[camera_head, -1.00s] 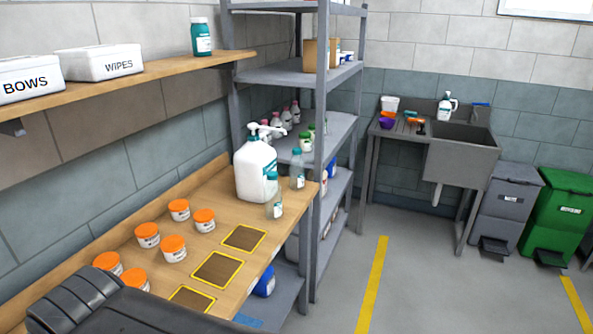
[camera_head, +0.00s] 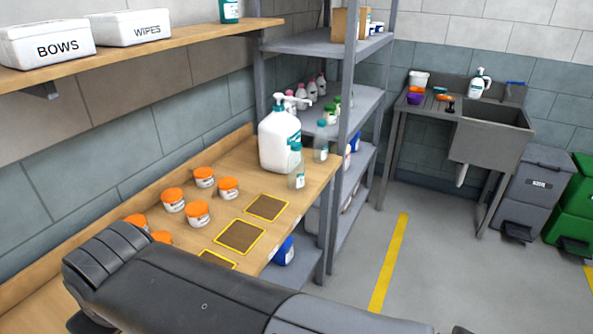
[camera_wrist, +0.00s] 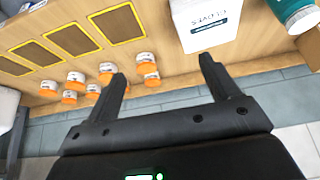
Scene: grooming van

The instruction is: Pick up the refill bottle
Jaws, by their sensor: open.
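A large white pump jug (camera_head: 275,150) with a teal label stands upright at the far end of the wooden bench. Two small clear bottles with teal caps stand beside it, one in front (camera_head: 297,178) and one to its right (camera_head: 321,150). I cannot tell for sure which of these is the refill bottle. A teal bottle (camera_head: 229,10) on the wall shelf is cut off by the top edge. My gripper (camera_wrist: 163,65) shows in the wrist view, open and empty, its fingers apart. The head view shows my dark arm across the bottom, not the fingertips.
Several orange-lidded jars (camera_head: 197,213) and yellow-edged dark squares (camera_head: 241,237) are on the bench. The wrist view also shows a white gloves box (camera_wrist: 205,25) and a teal-and-white container (camera_wrist: 297,14). A grey rack (camera_head: 345,130) stands beyond the bench; a sink (camera_head: 490,135) is at the back.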

